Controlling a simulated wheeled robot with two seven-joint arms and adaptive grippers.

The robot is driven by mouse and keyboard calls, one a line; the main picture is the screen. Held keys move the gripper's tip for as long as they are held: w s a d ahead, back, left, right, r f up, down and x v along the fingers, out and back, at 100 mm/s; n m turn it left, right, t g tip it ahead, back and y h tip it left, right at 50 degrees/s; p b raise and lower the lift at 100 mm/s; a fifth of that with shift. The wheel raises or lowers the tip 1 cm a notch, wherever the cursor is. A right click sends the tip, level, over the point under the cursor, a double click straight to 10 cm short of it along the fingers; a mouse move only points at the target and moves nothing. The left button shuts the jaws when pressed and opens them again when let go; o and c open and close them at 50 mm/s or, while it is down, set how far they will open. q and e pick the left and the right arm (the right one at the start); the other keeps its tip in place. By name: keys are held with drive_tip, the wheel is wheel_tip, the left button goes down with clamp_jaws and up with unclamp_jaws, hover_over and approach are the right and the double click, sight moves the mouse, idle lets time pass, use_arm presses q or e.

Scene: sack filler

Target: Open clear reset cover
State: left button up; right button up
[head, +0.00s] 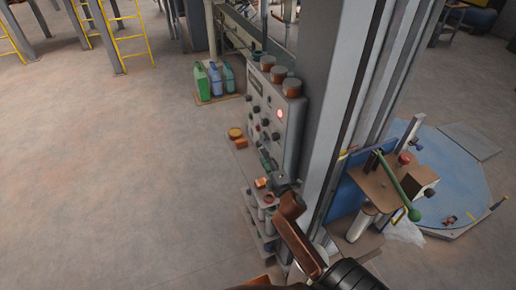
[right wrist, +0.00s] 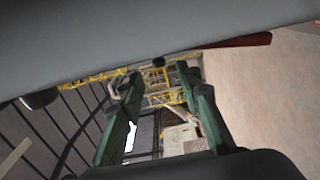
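A grey control panel (head: 291,135) stands against the column in the middle of the head view. Its face carries a small display, several dark knobs and a glowing red button or lamp (head: 280,113). I cannot make out a clear cover on it for certain. My right gripper (head: 267,160) is in front of the lower part of the panel, below the red light; I cannot tell whether it touches anything. In the right wrist view its two green fingers (right wrist: 164,82) stand apart with nothing visible between them. My left gripper is not in view.
Orange-topped round fittings (head: 291,87) sit on top of the panel. Green and blue jugs (head: 216,80) stand on a floor mat behind it. A tall grey column (head: 337,100) rises close on the right, with a blue round platform (head: 455,175) beyond. The floor at left is clear.

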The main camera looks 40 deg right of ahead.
sight(258, 147)
drive_tip(key=x, duration=0.5)
drive_tip(key=shift+r+p, duration=0.1)
drive_tip(key=shift+p, duration=0.3)
drive_tip(key=shift+w+d, duration=0.1)
drive_tip(key=shift+w, duration=0.2)
drive_tip(key=shift+c, duration=1)
clamp_jaws()
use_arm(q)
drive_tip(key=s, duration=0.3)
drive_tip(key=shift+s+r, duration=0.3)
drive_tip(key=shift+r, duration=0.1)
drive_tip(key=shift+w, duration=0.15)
